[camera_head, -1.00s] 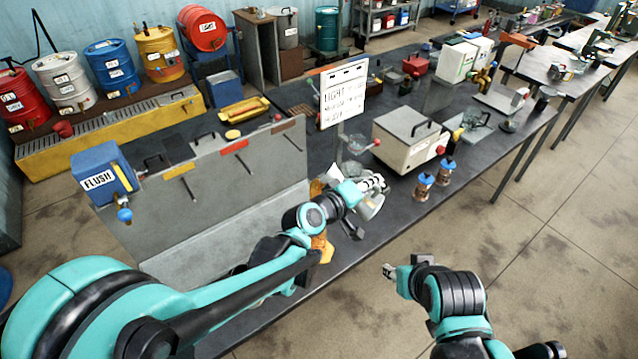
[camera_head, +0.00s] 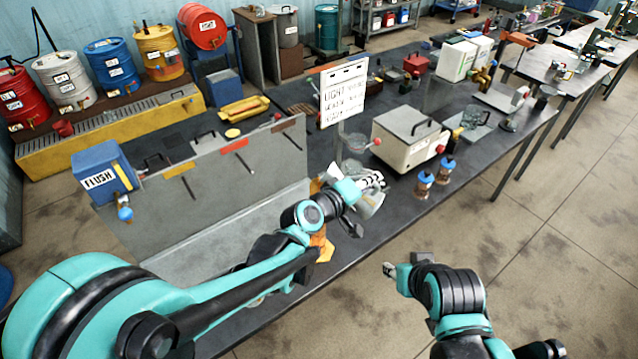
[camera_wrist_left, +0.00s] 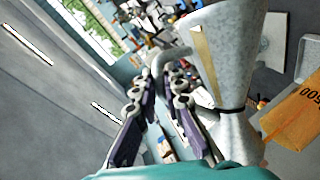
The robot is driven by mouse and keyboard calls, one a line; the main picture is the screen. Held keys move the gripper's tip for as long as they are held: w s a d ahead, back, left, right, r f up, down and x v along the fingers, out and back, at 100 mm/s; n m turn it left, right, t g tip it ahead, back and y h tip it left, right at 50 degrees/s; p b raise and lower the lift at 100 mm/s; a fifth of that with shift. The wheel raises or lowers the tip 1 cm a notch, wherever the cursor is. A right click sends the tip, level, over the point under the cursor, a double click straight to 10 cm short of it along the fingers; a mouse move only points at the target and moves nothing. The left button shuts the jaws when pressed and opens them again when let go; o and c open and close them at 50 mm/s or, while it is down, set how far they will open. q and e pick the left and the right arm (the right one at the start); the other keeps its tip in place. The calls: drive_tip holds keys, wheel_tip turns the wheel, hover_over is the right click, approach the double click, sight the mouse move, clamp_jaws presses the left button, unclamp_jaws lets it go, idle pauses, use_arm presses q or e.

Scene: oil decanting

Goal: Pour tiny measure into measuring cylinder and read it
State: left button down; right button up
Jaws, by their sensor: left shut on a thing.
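A grey metal measure (camera_head: 369,205) with a tapered body hangs at my left gripper (camera_head: 372,182), above the dark bench. In the left wrist view the measure (camera_wrist_left: 228,60) stands large beside the fingers (camera_wrist_left: 160,88), which are shut on its curved handle. Its inside and any oil in it are hidden. An orange piece marked "500" (camera_wrist_left: 296,112) is at the right of that view; an orange patch (camera_head: 322,246) shows below my left wrist in the head view. I cannot make out the measuring cylinder for certain. My right gripper (camera_head: 391,270) is empty over the floor.
A sign on a post (camera_head: 343,95) and a clear vessel (camera_head: 353,143) stand behind my left gripper. A pale box (camera_head: 410,138) and two small blue-topped jars (camera_head: 424,184) are to its right. A grey panel (camera_head: 215,190) with coloured strips stands left. The bench's front edge is close.

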sight(366, 176)
use_arm(q)
drive_tip(key=shift+w+a+r+n+h+p, duration=0.2)
drive_tip(key=shift+a+r+n+p, duration=0.15)
drive_tip(key=shift+r, duration=0.3)
drive_tip(key=shift+w+a+r+n+h+p, duration=0.15)
drive_tip(key=shift+a+r+n+h+p, duration=0.2)
drive_tip(key=shift+r, duration=0.3)
idle(6.7)
